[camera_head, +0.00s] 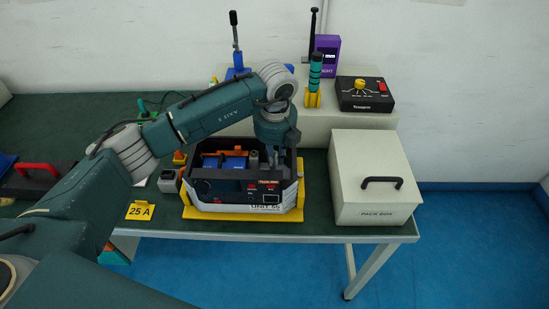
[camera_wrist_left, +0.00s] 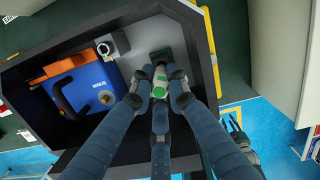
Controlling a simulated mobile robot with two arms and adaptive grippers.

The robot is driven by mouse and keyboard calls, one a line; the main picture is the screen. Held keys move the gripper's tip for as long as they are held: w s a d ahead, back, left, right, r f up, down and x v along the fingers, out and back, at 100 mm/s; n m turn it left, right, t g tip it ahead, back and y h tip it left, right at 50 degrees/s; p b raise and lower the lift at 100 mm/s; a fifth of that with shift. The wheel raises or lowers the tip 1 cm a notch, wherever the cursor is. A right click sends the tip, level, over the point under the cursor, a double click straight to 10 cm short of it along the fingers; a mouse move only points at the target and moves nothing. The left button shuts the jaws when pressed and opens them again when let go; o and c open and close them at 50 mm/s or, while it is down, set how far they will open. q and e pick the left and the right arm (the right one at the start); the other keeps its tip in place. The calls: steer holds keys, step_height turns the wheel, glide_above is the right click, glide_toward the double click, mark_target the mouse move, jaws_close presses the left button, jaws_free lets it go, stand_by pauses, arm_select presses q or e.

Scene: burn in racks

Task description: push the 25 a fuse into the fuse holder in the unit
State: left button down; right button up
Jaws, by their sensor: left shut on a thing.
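The unit (camera_head: 281,208), an open dark box with a label on its front, stands on a yellow base on the green bench. My left gripper (camera_head: 275,155) reaches down into its right side. In the left wrist view, the fingers of this gripper (camera_wrist_left: 160,88) are shut around the small white fuse with a green mark (camera_wrist_left: 159,82). A dark green block, apparently the fuse holder (camera_wrist_left: 163,57), lies just beyond the fingertips. The fingers and fuse partly hide it, and I cannot tell whether the fuse touches it.
Inside the unit are a blue block (camera_wrist_left: 86,90) with a black handle, an orange part (camera_wrist_left: 58,69) and a round-topped grey part (camera_wrist_left: 105,47). The unit's black walls stand close around the fingers. A pack box (camera_head: 372,205) stands right of the unit; a yellow 25 A sign (camera_head: 140,211) is left.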

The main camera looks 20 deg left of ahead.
arm_select(q)
steer(key=shift+f+b, duration=1.45)
steer(key=shift+f, duration=0.35)
steer(key=c, duration=1.6)
jaws_free()
